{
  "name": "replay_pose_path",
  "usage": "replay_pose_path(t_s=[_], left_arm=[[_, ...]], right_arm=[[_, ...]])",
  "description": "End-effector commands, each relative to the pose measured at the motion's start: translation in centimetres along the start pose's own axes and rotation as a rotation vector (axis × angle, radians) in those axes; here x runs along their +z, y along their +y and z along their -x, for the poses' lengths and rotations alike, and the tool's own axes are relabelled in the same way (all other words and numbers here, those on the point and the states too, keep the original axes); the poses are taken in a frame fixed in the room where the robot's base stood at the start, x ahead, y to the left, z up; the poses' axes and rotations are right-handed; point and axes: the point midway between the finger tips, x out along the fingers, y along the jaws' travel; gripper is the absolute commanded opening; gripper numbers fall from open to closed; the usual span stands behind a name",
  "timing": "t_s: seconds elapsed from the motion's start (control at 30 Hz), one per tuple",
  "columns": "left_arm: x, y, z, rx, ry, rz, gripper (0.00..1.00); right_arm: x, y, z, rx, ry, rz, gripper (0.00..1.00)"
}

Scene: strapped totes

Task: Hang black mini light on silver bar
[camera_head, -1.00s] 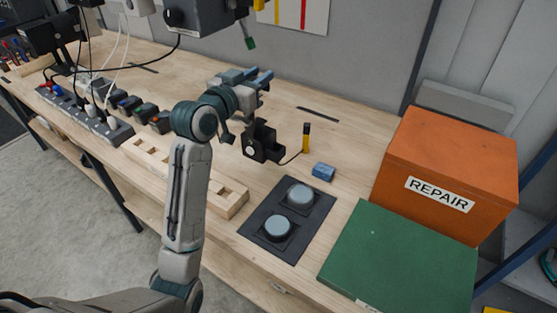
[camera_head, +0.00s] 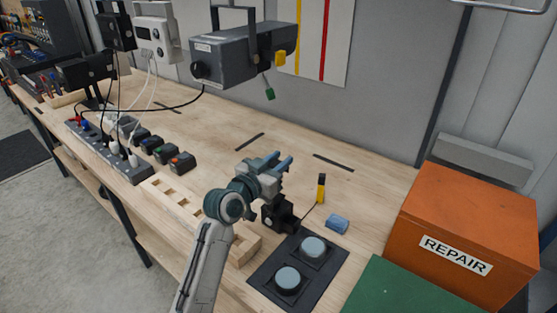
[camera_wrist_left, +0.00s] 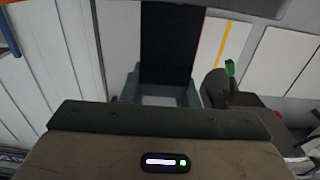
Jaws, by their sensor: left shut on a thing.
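My left gripper (camera_head: 275,170) reaches over the bench from the bottom of the head view, its fingers pointing away. It is shut on the black mini light (camera_head: 281,213), a small dark box at the gripper's near side. A thin cord runs from it to a yellow-and-black piece (camera_head: 321,188). In the left wrist view a black body (camera_wrist_left: 172,45) fills the space between the fingers. A silver bar (camera_head: 505,6) shows partly at the top right edge, apart from the light. My right gripper is out of view.
A large grey lamp (camera_head: 240,55) hangs at upper middle. Black and white devices hang left of it. An orange REPAIR box (camera_head: 465,220) and green case (camera_head: 400,290) stand at right. A blue block (camera_head: 338,224) and a plate with two round buttons (camera_head: 262,284) lie near the gripper.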

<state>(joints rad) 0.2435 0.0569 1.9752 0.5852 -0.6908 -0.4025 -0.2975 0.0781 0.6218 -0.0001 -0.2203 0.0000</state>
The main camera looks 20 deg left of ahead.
Motion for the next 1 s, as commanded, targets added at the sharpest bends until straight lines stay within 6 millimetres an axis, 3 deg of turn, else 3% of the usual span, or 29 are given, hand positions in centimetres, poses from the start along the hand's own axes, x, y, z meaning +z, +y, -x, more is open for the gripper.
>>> replay_pose_path(t_s=[0.37,0.4,0.5,0.83,1.0], left_arm=[[0.2,0.0,0.0,-0.001,0.007,-0.002,0.00],[0.4,0.0,0.0,-0.001,0.002,-0.001,0.31],[0.4,0.0,0.0,-0.001,0.001,-0.001,0.49],[0.0,0.0,0.0,-0.001,0.001,-0.001,0.49],[0.6,-0.1,2.2,-0.001,0.000,-0.004,0.49]], right_arm=[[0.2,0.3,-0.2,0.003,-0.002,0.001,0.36],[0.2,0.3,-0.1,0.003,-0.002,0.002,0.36],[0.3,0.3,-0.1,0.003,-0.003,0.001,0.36],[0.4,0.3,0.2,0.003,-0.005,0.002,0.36],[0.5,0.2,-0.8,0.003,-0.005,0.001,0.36]])
